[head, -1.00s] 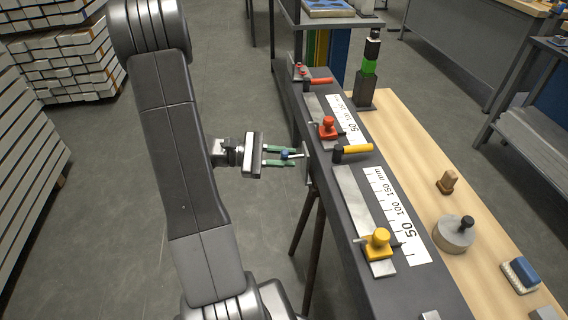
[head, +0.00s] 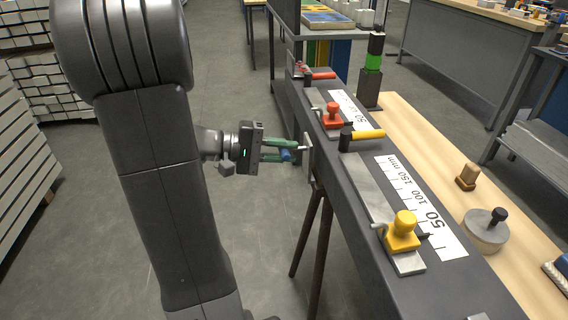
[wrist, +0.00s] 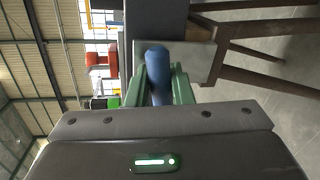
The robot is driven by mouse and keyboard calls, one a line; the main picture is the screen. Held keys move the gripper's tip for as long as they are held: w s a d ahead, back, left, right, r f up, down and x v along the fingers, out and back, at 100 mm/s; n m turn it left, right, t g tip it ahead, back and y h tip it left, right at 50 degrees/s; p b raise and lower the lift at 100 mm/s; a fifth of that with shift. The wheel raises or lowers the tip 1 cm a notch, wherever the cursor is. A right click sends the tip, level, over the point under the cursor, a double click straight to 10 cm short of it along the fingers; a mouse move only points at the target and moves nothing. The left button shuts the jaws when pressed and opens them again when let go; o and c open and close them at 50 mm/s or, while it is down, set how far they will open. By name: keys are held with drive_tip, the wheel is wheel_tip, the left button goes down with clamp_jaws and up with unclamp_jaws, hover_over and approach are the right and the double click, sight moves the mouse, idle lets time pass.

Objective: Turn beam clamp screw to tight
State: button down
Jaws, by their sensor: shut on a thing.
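The beam clamp shows as an upright grey plate (head: 307,158) at the left side of the dark beam (head: 350,185). Its screw runs sideways out of it as a thin pale rod, ending in a blue handle (head: 286,156). My gripper (head: 290,151), with green fingers, is shut on the blue handle from the left. In the wrist view the blue handle (wrist: 158,66) stands between the green fingers (wrist: 182,86), its lower part hidden. I cannot tell how tight the screw is.
On the beam are a yellow-handled clamp (head: 402,232), a red one (head: 332,116) and printed scales (head: 425,205). A wooden bench (head: 440,160) runs along the right. Dark legs (head: 318,230) stand under the beam. Open floor (head: 255,240) lies left of it.

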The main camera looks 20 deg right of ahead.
drive_tip(key=shift+s+f+m+b, duration=0.1)
drive_tip(key=shift+f+m+b, duration=0.3)
drive_tip(key=shift+m+b, duration=0.65)
drive_tip(key=shift+r+b, duration=0.1)
drive_tip(key=shift+b, duration=0.2)
drive_tip(key=c, duration=1.5)
unclamp_jaws()
drive_tip(key=shift+c, duration=0.2)
drive_tip(key=shift+o, duration=0.9)
drive_tip(key=shift+r, duration=0.1)
drive_tip(key=p+v, duration=0.2)
drive_tip(key=v, duration=1.2)
drive_tip(key=shift+s+p, duration=0.2)
drive_tip(key=shift+p, duration=0.15)
drive_tip(key=shift+d, duration=0.1)
